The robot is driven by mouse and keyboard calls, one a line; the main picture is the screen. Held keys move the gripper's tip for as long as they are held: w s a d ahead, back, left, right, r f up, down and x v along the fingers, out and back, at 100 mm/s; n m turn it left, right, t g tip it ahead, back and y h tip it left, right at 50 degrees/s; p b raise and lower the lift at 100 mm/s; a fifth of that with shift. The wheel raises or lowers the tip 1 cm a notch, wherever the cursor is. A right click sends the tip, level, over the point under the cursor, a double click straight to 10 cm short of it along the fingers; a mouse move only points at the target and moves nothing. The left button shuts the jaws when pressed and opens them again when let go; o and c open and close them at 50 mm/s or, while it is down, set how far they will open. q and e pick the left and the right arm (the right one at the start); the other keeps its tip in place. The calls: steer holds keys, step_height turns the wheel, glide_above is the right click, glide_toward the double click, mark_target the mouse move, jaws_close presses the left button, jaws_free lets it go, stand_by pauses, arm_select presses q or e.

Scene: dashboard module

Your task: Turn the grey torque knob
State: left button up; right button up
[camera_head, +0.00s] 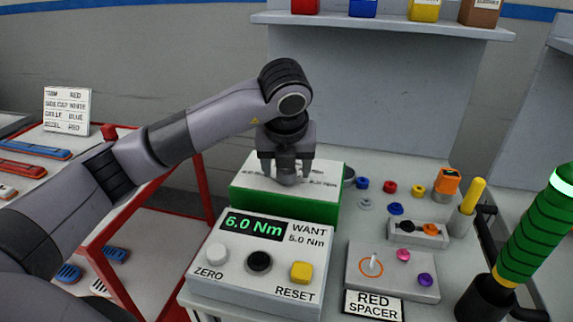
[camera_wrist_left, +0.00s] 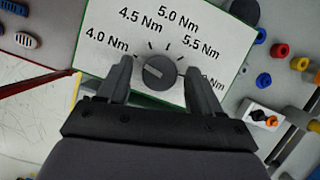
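The grey torque knob (camera_wrist_left: 158,73) sits on the white dial face (camera_wrist_left: 120,40) of a green-sided box (camera_head: 278,206). The dial is marked 4.0 to 5.5 Nm, with a last label partly hidden by a finger. A pale line shows on the knob; which end points is unclear. My left gripper (camera_wrist_left: 160,70) is open, one finger on each side of the knob with gaps visible. In the head view my left gripper (camera_head: 287,172) is low over the box and hides much of the dial. The display (camera_head: 254,226) reads 6.0 Nm beside "WANT 5.0 Nm". My right gripper is not in view.
In front of the box, a panel holds a white ZERO button (camera_head: 217,254), a black knob (camera_head: 259,262) and a yellow RESET button (camera_head: 301,272). Coloured spacers and a small tray (camera_head: 418,236) lie to the right. A green ribbed column (camera_head: 535,235) stands far right.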

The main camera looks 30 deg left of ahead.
arm_select(q)
steer(key=v, duration=0.7)
stand_by(0.6)
